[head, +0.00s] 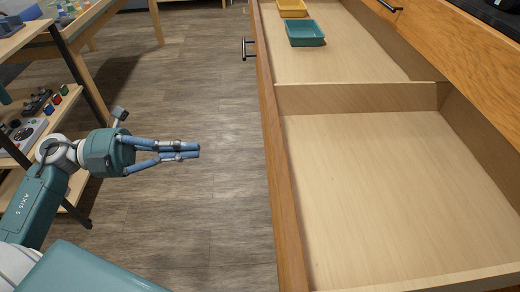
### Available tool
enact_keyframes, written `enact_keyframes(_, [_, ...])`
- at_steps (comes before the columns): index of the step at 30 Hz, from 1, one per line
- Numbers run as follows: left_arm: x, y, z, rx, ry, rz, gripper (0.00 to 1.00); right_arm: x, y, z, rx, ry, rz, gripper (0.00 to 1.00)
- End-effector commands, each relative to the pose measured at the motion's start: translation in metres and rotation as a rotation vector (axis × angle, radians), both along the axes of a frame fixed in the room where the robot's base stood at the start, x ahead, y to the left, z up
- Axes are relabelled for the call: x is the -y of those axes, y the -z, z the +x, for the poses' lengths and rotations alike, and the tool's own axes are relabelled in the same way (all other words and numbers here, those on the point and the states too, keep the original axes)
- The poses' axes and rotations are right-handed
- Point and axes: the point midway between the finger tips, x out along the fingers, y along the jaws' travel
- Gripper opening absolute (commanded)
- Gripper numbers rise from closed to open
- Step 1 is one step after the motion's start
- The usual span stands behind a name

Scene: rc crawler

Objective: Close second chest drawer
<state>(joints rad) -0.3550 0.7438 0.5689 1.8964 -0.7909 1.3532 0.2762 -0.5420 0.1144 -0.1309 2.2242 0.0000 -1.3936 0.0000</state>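A wide wooden chest drawer (380,190) stands pulled out on the right, below another drawer front (458,45). A cross board (350,97) divides its inside, and the near compartment is empty. Its front panel (280,185) runs along the left side, with a black handle (247,48) on its outer face near the top. My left gripper (198,150) is over the floor to the left of the panel, apart from it. My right gripper is not in view.
A teal tray (305,33) and a yellow tray (292,8) sit in the drawer's far compartment. A wooden shelf unit (75,75) with small items stands at left, close to my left arm. Bare wooden floor (210,90) lies between it and the drawer.

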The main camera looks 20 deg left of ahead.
Motion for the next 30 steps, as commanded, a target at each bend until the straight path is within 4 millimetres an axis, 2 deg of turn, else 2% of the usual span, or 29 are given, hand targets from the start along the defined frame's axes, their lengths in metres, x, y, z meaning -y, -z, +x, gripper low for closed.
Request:
enact_keyframes(12, [0.077, -0.002, 0.032, 0.005, 0.000, -0.006, 0.00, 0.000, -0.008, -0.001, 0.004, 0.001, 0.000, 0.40])
enact_keyframes(18, [0.107, -0.003, 0.045, 0.003, -0.001, -0.007, 0.00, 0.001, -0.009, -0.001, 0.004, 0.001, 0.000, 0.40])
enact_keyframes(24, [0.120, -0.002, 0.051, 0.000, -0.003, -0.006, 0.00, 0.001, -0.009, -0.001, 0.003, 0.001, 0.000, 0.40])
enact_keyframes(30, [0.121, -0.002, 0.051, 0.000, -0.003, -0.006, 0.00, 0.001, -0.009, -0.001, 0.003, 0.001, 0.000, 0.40])
